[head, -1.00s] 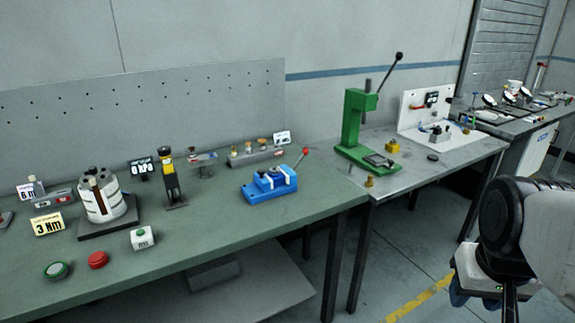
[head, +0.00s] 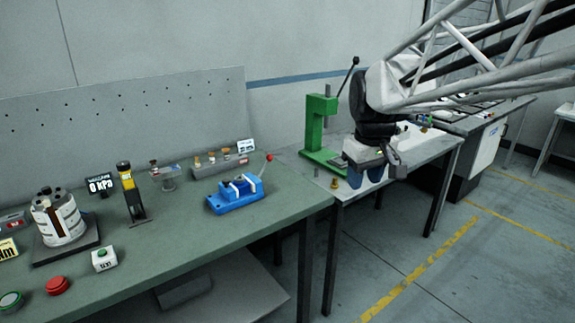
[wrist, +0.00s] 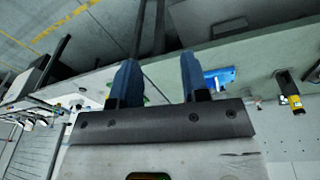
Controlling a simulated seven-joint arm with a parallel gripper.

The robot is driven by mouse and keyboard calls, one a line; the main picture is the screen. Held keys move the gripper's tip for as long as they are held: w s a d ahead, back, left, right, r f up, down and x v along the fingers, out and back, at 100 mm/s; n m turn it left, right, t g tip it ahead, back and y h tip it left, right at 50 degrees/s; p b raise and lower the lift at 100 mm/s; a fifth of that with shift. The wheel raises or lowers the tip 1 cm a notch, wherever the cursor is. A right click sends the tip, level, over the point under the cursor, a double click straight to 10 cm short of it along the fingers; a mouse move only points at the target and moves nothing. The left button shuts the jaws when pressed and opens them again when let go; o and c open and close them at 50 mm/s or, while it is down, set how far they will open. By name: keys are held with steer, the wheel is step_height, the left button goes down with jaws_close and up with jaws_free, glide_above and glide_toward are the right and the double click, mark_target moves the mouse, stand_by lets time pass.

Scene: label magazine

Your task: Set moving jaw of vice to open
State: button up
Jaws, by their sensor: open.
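The blue vice (head: 232,194) sits on the green-topped bench near its right end, with white jaws and a red-knobbed lever (head: 268,159) at its right. It also shows small in the wrist view (wrist: 222,76), beyond and to the right of my fingers. The gap between its jaws is too small to tell. My gripper (head: 370,174) hangs over the front of the grey bench, right of the vice and well apart from it. In the wrist view its two blue fingers (wrist: 158,82) are spread with nothing between them.
A green press (head: 318,130) stands on the grey bench (head: 425,155), close left of my gripper. A dark and yellow post tool (head: 131,195) and a white cylinder unit (head: 58,215) stand left of the vice. The bench front before the vice is clear.

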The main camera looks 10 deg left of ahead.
steer(key=w+a+n, duration=0.3)
steer(key=w+a, duration=0.6)
steer(key=w, duration=0.2)
steer(key=n+g, duration=0.2)
steer(key=n, duration=0.6)
glide_above(225, 180)
steer(key=f, duration=1.3)
steer(key=shift+d+f, duration=0.2)
steer(key=shift+d, duration=0.2)
steer(key=shift+a+f+n, duration=0.1)
steer(key=shift+a+n, duration=0.2)
steer(key=shift+f, duration=0.15)
steer(key=shift+f, duration=3.75)
jaws_close()
